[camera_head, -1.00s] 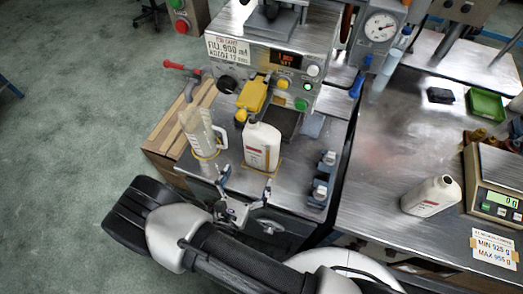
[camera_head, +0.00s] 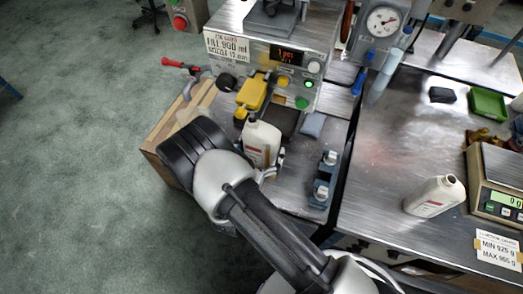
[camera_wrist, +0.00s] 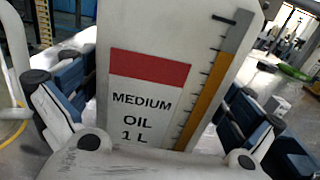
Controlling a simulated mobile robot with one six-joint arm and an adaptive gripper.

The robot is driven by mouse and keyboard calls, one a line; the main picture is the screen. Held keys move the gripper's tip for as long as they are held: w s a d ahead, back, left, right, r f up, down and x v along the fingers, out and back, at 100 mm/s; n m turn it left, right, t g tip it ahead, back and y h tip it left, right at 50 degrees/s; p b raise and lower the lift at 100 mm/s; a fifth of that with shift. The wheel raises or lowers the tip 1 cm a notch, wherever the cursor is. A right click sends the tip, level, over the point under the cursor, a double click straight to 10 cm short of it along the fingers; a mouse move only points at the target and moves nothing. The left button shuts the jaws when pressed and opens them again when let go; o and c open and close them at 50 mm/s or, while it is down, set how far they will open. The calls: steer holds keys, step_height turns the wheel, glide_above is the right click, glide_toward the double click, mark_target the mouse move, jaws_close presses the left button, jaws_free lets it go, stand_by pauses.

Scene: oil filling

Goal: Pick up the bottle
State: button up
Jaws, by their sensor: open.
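A white oil bottle (camera_head: 262,141) stands upright under the yellow nozzle of the filling machine. Its red-banded label, reading "MEDIUM OIL 1 L", and a level strip fill the middle of the wrist view (camera_wrist: 150,100). My gripper (camera_wrist: 158,118) is open, with one finger on each side of the bottle. In the wrist view I cannot tell whether the fingers touch it. In the head view my arm hides most of the gripper and the bottle's lower left. A second white bottle (camera_head: 434,196) stands on the right table, apart from my arm.
The filling machine (camera_head: 270,55) with its yellow nozzle (camera_head: 253,94) stands close above and behind the bottle. A blue-grey fixture (camera_head: 324,178) is to its right. A scale (camera_head: 497,184) and a green tray (camera_head: 487,104) are on the right table. The clear jug is mostly hidden by my arm.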

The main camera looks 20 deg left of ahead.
steer(key=c, duration=1.5)
steer(key=shift+c, duration=1)
steer(key=shift+r, duration=0.15)
steer(key=shift+r+p, duration=0.3)
steer(key=s+a+p, duration=0.1)
steer(key=s+p, duration=0.1)
steer(key=s, duration=1.5)
steer(key=shift+s+a, duration=0.25)
steer(key=shift+s, duration=0.15)
steer(key=shift+s+f, duration=0.1)
